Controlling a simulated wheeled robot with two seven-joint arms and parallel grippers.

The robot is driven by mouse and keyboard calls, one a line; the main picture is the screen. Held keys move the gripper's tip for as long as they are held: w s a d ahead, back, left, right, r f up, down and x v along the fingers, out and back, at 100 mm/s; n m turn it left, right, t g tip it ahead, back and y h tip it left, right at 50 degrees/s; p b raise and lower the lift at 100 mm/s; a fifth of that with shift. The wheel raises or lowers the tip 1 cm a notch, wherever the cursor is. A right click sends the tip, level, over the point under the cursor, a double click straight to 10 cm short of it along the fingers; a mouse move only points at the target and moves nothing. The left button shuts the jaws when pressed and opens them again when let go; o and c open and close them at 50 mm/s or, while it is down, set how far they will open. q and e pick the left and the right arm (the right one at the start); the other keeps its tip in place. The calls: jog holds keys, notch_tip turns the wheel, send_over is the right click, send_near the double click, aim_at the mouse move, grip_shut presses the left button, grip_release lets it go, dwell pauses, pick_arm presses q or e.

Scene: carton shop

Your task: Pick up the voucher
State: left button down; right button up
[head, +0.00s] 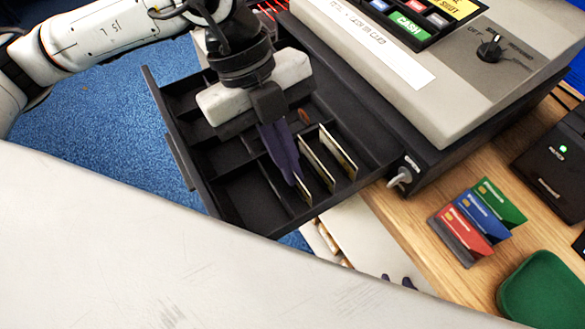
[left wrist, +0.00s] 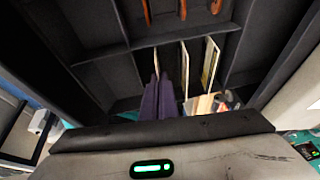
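The open black cash drawer (head: 185,165) holds several upright thin slips. My left gripper (head: 295,180) points down into the drawer, its purple fingers close together. A thin pale slip (head: 304,194), apparently the voucher, stands at its fingertips; in the left wrist view its edge (left wrist: 157,62) shows between the fingers (left wrist: 158,90). Most of this slip is hidden by the fingers. Two more pale-edged slips stand just to the right, a nearer one (head: 316,165) and a farther one (head: 340,153). My right gripper (head: 397,281) shows low in the head view, its dark fingertips apart and empty.
The grey register (head: 450,60) stands above the drawer. Drawer dividers stand close around the left fingers.

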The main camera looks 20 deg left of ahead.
pick_arm(q)
jog(key=shift+r, duration=0.1)
notch_tip(320, 180, up, 10)
dwell(0.4)
dwell(0.5)
